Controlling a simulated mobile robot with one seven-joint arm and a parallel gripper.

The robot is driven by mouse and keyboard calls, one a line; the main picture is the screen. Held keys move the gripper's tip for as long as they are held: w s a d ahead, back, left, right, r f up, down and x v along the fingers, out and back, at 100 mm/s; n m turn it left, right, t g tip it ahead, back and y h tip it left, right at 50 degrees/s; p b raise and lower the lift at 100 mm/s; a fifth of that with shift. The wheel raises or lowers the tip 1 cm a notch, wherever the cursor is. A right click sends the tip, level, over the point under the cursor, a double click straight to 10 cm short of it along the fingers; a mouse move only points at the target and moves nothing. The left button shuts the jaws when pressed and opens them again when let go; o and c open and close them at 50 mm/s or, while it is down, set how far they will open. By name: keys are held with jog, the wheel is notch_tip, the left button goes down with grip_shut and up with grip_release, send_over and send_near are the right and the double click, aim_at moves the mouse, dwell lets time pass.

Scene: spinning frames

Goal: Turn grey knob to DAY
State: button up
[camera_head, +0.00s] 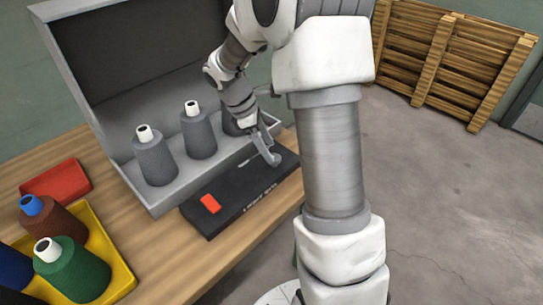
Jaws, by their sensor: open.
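A flat black control panel (230,218) lies on the wooden table in front of the grey spool case. It has a red switch (210,203) near its left end, a small white mark, and pale lettering along its front edge that is too small to read. My gripper (271,158) is low over the right part of the panel, pointing down, and is open. I cannot make out the grey knob or its setting. The gripper and wrist cover that part of the panel. I cannot tell whether the fingers touch anything.
The grey case (165,200) behind the panel holds grey spools (155,162). A yellow tray (108,255) with coloured spools and a red box (57,181) stand on the table (165,255) at left. Wooden pallets (455,50) lean at back right. The floor at right is clear.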

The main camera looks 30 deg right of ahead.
aim_at(274, 157)
jog(key=shift+x, duration=1.65)
grip_shut()
